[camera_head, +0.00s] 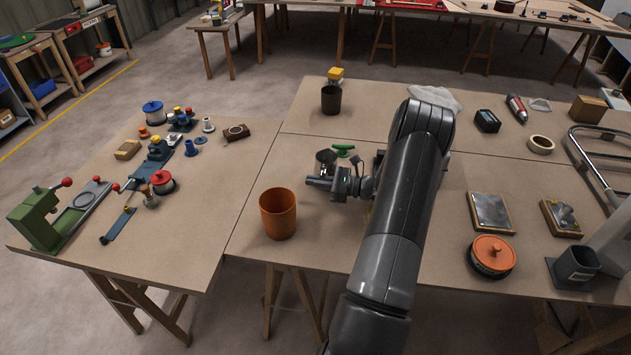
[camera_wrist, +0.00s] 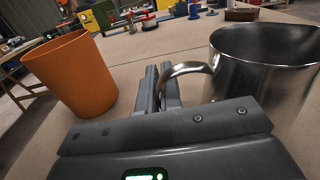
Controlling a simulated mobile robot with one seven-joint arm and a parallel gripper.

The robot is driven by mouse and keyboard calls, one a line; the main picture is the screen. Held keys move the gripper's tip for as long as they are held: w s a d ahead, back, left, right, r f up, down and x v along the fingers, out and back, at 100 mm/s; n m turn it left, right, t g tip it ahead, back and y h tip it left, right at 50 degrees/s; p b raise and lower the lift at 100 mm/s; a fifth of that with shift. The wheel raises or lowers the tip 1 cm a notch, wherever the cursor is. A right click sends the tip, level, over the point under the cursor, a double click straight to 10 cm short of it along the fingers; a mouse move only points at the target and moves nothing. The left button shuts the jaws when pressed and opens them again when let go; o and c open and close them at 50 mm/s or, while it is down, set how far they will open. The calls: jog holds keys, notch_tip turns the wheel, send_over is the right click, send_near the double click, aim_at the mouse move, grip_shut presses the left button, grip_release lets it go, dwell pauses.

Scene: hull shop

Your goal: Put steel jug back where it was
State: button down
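The steel jug (camera_wrist: 262,75) is large at the right of the wrist view, with its open rim up and its curved handle (camera_wrist: 188,70) toward my gripper. In the head view the jug (camera_head: 325,158) is small and partly hidden behind my gripper (camera_head: 311,182). My fingers, also in the wrist view (camera_wrist: 160,88), are close together with the handle between them, so they look shut on it. I cannot tell whether the jug's base touches the table.
An orange cup (camera_head: 278,214) stands close to the left of my gripper; it also shows in the wrist view (camera_wrist: 76,76). A dark cup (camera_head: 331,99) and a green-topped item (camera_head: 344,151) are beyond. The table (camera_head: 290,155) between the dark cup and orange cup is mostly bare.

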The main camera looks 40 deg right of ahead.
jog(key=c, duration=1.6)
grip_release()
jog(key=v, duration=1.2)
jog(key=shift+d, duration=0.1)
jog(key=a+r+n+g+h, duration=0.2)
jog(key=a+r+n+g, duration=0.5)
jog(key=a, duration=0.6)
jog(key=a+r+n+g+h, duration=0.1)
jog(key=a+r+n+g, duration=0.4)
jog(key=a+r, duration=0.6)
jog(key=s+a+r+n+t+h, duration=0.2)
jog(key=s+a+r+n+h, duration=0.2)
jog(key=s+a+n, duration=0.3)
jog(key=s+a+r+n+t+h, duration=0.2)
jog(key=s+a+r+n+h, duration=0.2)
jog(key=s+a+n, duration=0.3)
jog(key=shift+s+r+n+h, duration=0.4)
jog(key=shift+s+h, duration=0.2)
jog(key=shift+s, duration=1.5)
